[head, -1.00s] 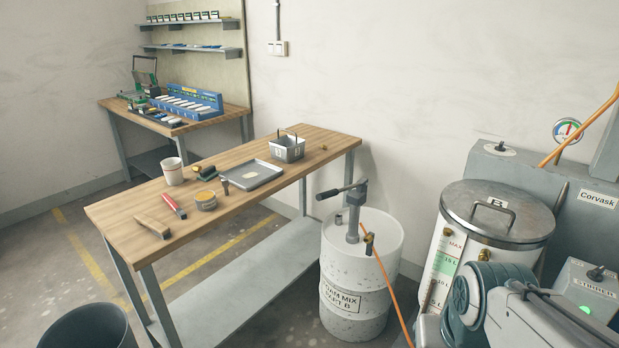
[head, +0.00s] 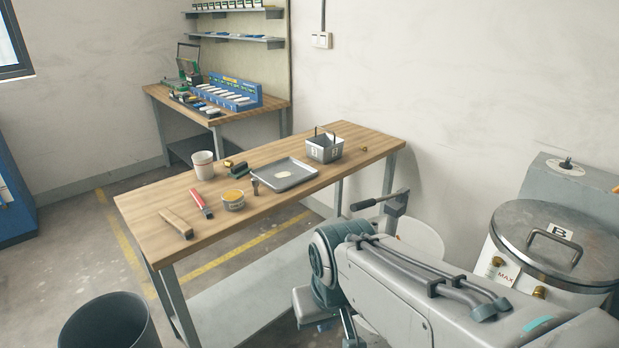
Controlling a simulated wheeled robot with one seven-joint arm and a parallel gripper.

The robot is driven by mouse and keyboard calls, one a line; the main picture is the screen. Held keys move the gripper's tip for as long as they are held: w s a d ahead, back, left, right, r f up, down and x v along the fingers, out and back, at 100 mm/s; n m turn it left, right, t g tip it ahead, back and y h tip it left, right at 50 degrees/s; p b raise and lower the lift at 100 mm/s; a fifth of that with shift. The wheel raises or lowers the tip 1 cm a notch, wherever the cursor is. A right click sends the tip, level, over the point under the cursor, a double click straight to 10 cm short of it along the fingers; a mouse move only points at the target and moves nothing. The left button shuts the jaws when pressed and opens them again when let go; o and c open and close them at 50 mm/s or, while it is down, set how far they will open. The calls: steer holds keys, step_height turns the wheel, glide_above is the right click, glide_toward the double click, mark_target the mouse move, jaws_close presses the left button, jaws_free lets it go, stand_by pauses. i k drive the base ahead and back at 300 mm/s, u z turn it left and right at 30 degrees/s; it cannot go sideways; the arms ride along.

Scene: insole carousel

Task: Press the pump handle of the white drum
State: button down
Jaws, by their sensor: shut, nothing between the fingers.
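The white drum (head: 424,238) stands at the right end of the long wooden table. Only part of its top and upper side shows, because my arm covers most of it. Its pump handle (head: 366,204) is a dark lever with a thick grip, pointing left from the pump head above the drum and rising slightly towards the head. My arm lies in front of the drum, and its elbow is left of and below the handle. My gripper cannot be made out; the arm beyond the elbow runs down towards the bottom edge of the picture.
The long wooden table (head: 143,215) holds a grey tray (head: 305,180), a metal caddy (head: 325,150), a white cup (head: 202,164), a tub and brushes. A dark bin (head: 110,325) stands at lower left. A lidded metal tank (head: 520,225) is at right, near my arm.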

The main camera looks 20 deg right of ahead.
mark_target(366, 204)
steer(key=i, duration=0.6)
steer(key=z, duration=0.85)
steer(key=i, duration=0.55)
steer(key=z, duration=0.65)
